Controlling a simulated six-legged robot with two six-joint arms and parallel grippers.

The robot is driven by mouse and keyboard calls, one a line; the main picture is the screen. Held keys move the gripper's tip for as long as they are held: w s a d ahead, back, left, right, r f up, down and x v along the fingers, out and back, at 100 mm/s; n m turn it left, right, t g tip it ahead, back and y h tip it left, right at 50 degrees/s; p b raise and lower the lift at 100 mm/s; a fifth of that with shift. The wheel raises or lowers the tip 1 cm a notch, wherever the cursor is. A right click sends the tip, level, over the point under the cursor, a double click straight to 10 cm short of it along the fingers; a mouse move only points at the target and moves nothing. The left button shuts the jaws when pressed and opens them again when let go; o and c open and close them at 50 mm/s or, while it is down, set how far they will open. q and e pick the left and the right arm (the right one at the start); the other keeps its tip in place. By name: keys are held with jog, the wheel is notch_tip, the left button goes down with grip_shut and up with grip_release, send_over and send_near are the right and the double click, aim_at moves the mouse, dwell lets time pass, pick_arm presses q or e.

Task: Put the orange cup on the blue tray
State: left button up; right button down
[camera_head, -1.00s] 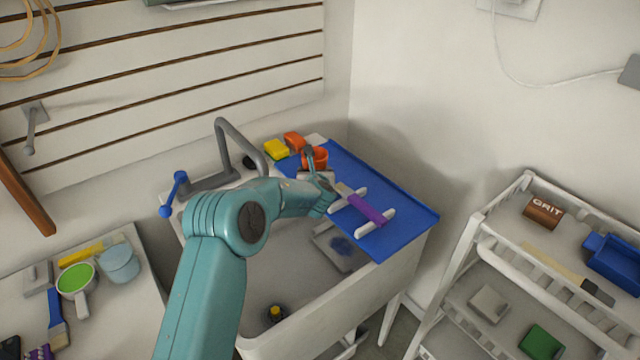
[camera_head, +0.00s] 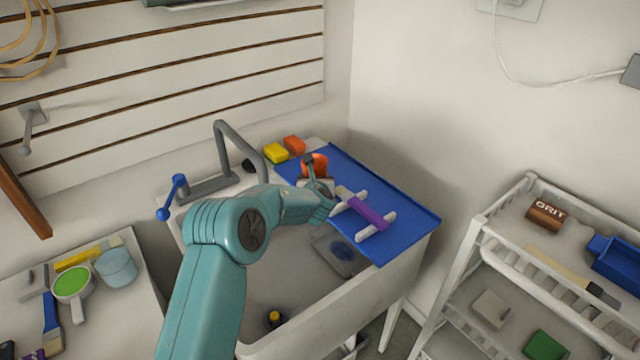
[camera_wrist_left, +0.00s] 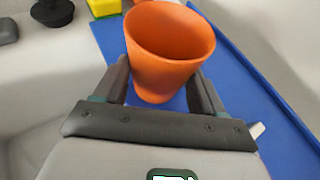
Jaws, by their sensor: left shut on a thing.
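The orange cup (camera_head: 317,160) is at the left back end of the blue tray (camera_head: 405,207). My left gripper (camera_head: 314,177) is shut on the orange cup. In the left wrist view the cup (camera_wrist_left: 170,60) sits between the two fingers of my left gripper (camera_wrist_left: 162,90), its open mouth at the top. The blue tray (camera_wrist_left: 255,90) shows behind and to the right of it. The cup's base is partly hidden by the gripper, so I cannot tell whether it touches the tray. My right gripper is out of view.
A yellow sponge (camera_head: 276,153) and an orange-red block (camera_head: 294,145) lie behind the cup. The grey tap (camera_head: 240,145) rises left of the gripper, above the sink.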

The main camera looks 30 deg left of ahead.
pick_arm(q)
jog(key=o, duration=1.5)
jog(key=shift+c, duration=1.4)
jog(key=shift+s+d+b, duration=0.2)
jog(key=shift+s+b, duration=0.05)
jog(key=shift+b, duration=0.05)
jog(key=b+v, duration=0.2)
jog(key=v, duration=0.6)
jog(key=shift+s+b, duration=0.2)
jog(key=shift+b, duration=0.1)
jog(key=shift+r, duration=0.15)
